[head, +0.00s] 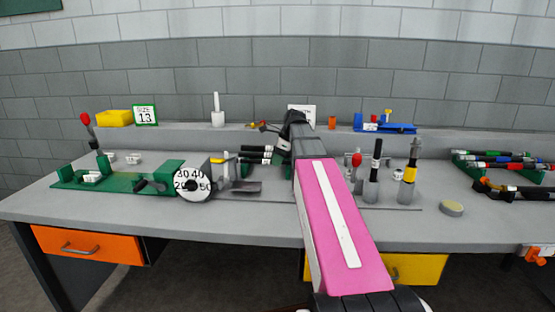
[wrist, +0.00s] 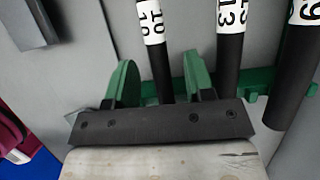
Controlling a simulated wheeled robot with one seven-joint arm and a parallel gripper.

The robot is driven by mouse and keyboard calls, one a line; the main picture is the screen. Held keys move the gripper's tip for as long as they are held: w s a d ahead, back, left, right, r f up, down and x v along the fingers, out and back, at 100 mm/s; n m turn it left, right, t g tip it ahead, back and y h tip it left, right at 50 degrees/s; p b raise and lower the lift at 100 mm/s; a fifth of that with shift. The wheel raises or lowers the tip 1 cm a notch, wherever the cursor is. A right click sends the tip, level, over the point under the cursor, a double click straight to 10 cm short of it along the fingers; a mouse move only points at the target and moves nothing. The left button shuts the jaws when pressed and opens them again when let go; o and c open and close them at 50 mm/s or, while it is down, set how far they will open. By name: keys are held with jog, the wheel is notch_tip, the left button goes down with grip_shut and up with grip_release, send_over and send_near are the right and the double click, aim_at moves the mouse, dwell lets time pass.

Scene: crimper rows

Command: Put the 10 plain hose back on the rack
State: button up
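The hose labelled 10 (wrist: 153,30) is black with a white label and runs between the two green fingers of my gripper (wrist: 160,62) in the wrist view. The fingers stand apart with a gap on each side of the hose. Its lower end is hidden behind my gripper's palm. A green rack bar (wrist: 256,84) passes beside it; whether the hose rests in the rack I cannot tell. In the head view black hoses with white labels (head: 256,154) lie left of my arm, which hides my fingertips there.
Hoses labelled 13 (wrist: 230,45) and 19 (wrist: 305,60) lie close on the right. A green crimping machine with a number dial (head: 193,184) stands left. Upright tools (head: 407,182) and another green rack of striped hoses (head: 497,158) stand right. The bench front centre-left is clear.

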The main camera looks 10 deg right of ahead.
jog(key=shift+r, duration=0.1)
jog(key=v, duration=1)
jog(key=shift+r, duration=0.3)
jog(key=shift+s+d, duration=0.1)
jog(key=shift+d, duration=0.05)
